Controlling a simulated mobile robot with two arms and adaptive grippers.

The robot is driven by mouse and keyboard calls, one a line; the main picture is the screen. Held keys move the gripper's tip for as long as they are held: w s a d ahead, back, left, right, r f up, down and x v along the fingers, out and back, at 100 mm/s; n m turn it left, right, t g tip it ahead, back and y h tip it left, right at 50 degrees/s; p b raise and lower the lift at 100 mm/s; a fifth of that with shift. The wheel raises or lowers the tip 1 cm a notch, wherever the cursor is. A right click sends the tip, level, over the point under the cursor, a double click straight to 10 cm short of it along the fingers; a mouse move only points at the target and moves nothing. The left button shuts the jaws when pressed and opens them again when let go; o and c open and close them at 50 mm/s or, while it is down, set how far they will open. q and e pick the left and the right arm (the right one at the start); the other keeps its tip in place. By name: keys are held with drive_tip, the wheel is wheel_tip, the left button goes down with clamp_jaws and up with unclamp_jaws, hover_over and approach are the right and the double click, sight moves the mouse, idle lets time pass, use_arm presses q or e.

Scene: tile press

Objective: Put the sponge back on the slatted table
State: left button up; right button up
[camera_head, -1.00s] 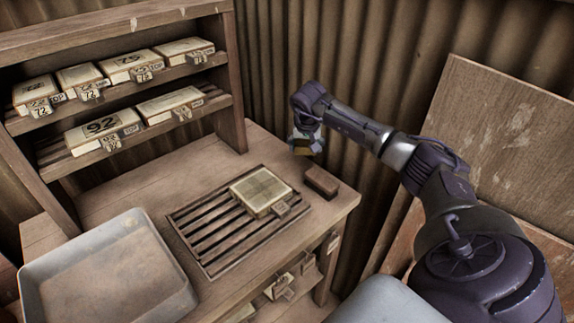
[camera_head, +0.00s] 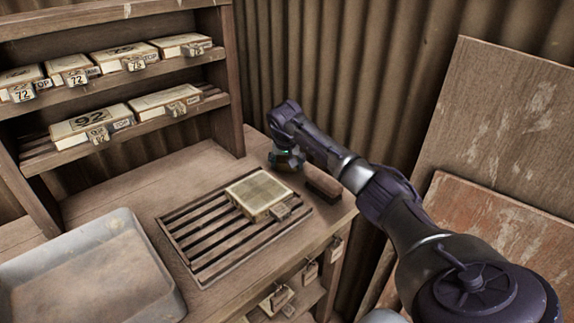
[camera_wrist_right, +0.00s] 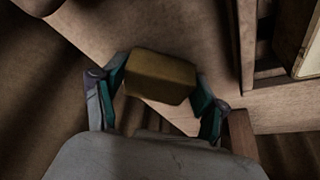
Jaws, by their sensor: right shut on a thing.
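My right gripper (camera_head: 287,163) is over the back right corner of the wooden table (camera_head: 215,160), just behind a dark brown block. In the right wrist view, its teal fingers (camera_wrist_right: 160,95) are shut on the sponge (camera_wrist_right: 161,77), a yellow-brown block. In the head view the sponge is mostly hidden by the gripper. I cannot tell whether the sponge touches the tabletop. The table has a dark slatted rack (camera_head: 190,234) set on its top, with a pale tile block (camera_head: 259,193) on its right part. My left gripper is not in view.
The brown block (camera_head: 323,184) lies close in front of my right gripper. A grey tray (camera_head: 60,282) is at the front left. A shelf with several tile blocks (camera_head: 92,125) stands at the back left. A corrugated wall (camera_head: 335,80) rises close behind the table.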

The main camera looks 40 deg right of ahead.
drive_tip(key=o, duration=1)
drive_tip(key=shift+f, duration=0.15)
drive_tip(key=shift+r, duration=0.4)
drive_tip(key=v, duration=1.1)
drive_tip(key=shift+a+r, duration=0.15)
drive_tip(key=shift+r, duration=0.1)
drive_tip(key=shift+r, duration=0.1)
